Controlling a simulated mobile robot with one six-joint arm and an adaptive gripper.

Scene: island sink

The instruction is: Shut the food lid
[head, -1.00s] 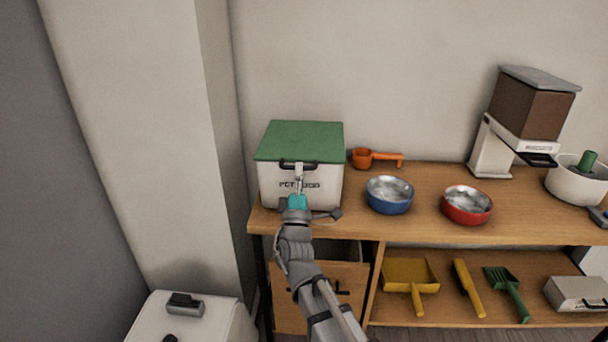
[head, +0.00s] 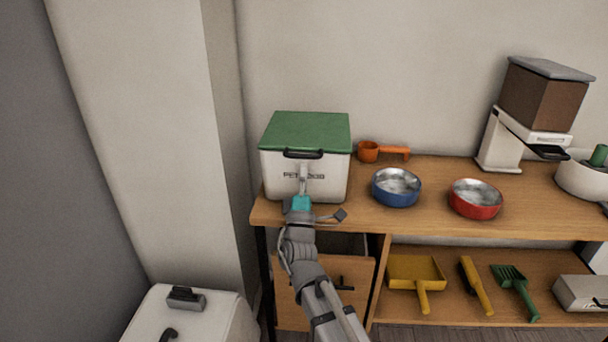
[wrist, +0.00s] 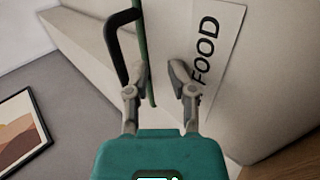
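The white food bin (head: 333,180), lettered as pet food, stands at the left end of the wooden counter. Its green lid (head: 308,130) lies flat across the top and looks shut. The black lid handle (head: 303,154) is on the front edge; it also shows in the wrist view (wrist: 113,45). My gripper (head: 304,170) is in front of the bin, just below the handle, and hides part of the label. In the wrist view my gripper (wrist: 161,72) has its two fingers apart, with nothing held between them. The handle is beside the left finger.
An orange scoop (head: 370,152) lies right of the bin. A blue bowl (head: 396,199) and a red bowl (head: 475,210) stand further right, then a brown-and-white dispenser (head: 544,102). A wall column (head: 175,120) rises at left.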

